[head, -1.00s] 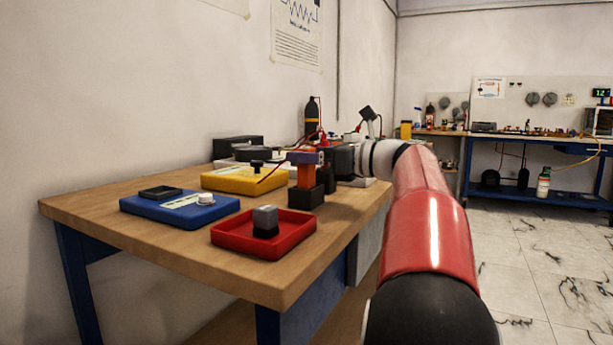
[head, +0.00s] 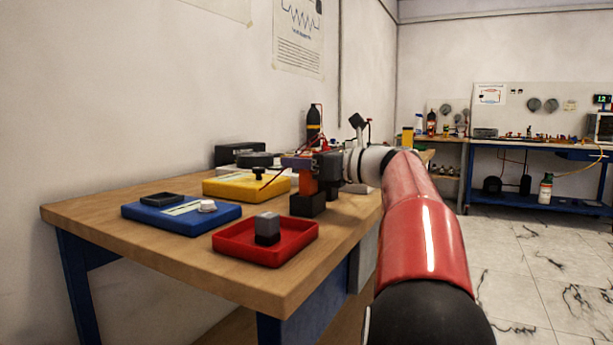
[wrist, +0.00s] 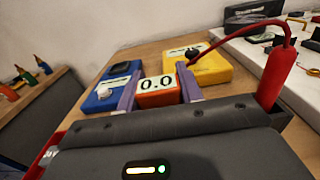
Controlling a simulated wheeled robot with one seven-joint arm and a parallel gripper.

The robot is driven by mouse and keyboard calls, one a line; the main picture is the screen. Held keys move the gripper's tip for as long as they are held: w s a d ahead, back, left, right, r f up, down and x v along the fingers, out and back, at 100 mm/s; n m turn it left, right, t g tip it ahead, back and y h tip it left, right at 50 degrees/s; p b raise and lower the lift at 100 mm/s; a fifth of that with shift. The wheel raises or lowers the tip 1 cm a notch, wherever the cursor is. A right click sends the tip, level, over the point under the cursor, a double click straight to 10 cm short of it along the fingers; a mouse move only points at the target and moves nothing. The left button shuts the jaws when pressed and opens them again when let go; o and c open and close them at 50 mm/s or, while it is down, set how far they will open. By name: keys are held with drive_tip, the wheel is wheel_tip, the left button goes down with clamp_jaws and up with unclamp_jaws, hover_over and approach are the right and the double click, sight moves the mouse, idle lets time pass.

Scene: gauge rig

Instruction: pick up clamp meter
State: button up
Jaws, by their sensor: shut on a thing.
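The clamp meter (head: 307,181) is an orange upright body standing on the bench, with a black block (head: 307,205) at its foot. In the wrist view the meter (wrist: 158,93) shows a "0.0" display between two purple fingers. My gripper (head: 298,162) reaches in from the right and is shut on the meter near its top. In the wrist view my gripper (wrist: 158,88) has one finger along each side of it. The meter's lower part is hidden there by the gripper body. I cannot tell whether the black block is part of the meter.
A red tray (head: 228,243) with a grey-black block lies in front. A blue unit (head: 150,214) is to its left, and a yellow unit (head: 222,187) with a black knob lies behind. A red probe (wrist: 276,78) with a cable stands close on the right in the wrist view.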

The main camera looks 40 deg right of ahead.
drive_tip(key=shift+r, duration=0.1)
wheel_tip(320, 180, up, 20)
drive_tip(key=p, duration=1)
